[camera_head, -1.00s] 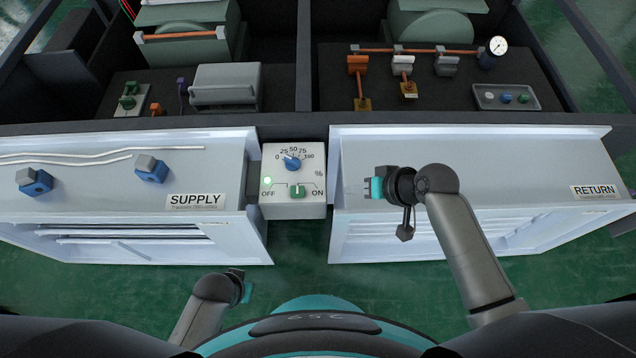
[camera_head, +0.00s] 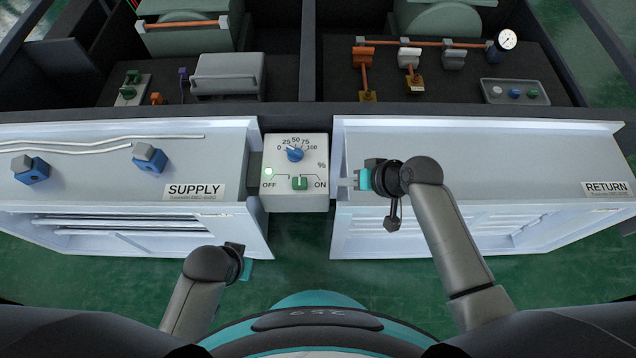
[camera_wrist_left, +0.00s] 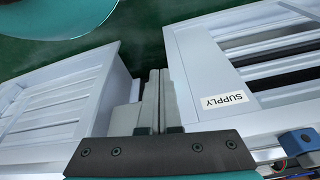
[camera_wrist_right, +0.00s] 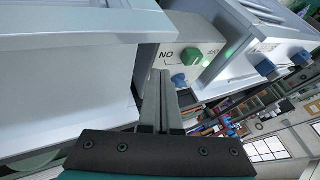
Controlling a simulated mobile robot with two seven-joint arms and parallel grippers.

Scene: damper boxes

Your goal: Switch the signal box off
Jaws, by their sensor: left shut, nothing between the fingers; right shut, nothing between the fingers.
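The signal box (camera_head: 314,201) is a pale box between the SUPPLY and RETURN housings. Its front has a green OFF/ON knob (camera_head: 299,183), a blue percent dial (camera_head: 295,155) and a lit green lamp (camera_head: 268,171) near OFF. My right gripper (camera_head: 345,183) is shut and empty, just right of the box near ON. In the right wrist view its fingertips (camera_wrist_right: 160,75) point toward the box, with the green knob (camera_wrist_right: 190,56) ahead, apart from them. My left gripper (camera_wrist_left: 157,75) is shut and empty, low in front of the SUPPLY housing.
The SUPPLY housing (camera_head: 100,190) is left of the box and carries two blue-and-grey damper actuators (camera_head: 148,158). The RETURN housing (camera_head: 500,175) is at the right, under my right arm. Pipes, valves and a gauge (camera_head: 507,40) are behind. Green floor shows in front.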

